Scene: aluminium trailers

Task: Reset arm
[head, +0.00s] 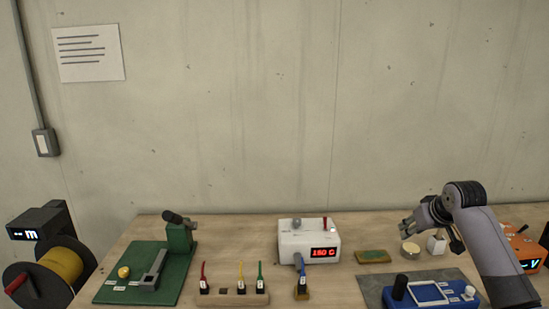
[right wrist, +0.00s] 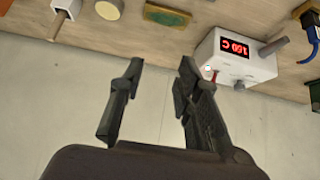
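My right arm comes in from the right in the head view, and its gripper (head: 407,229) is above the right part of the bench, close to the small round cream tin (head: 410,250). In the right wrist view the two dark fingers of the right gripper (right wrist: 160,68) stand apart with nothing between them. The wall and the bench edge show beyond them. My left gripper is in neither view.
A yellow spool (head: 62,266) stands left. Space above is free.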

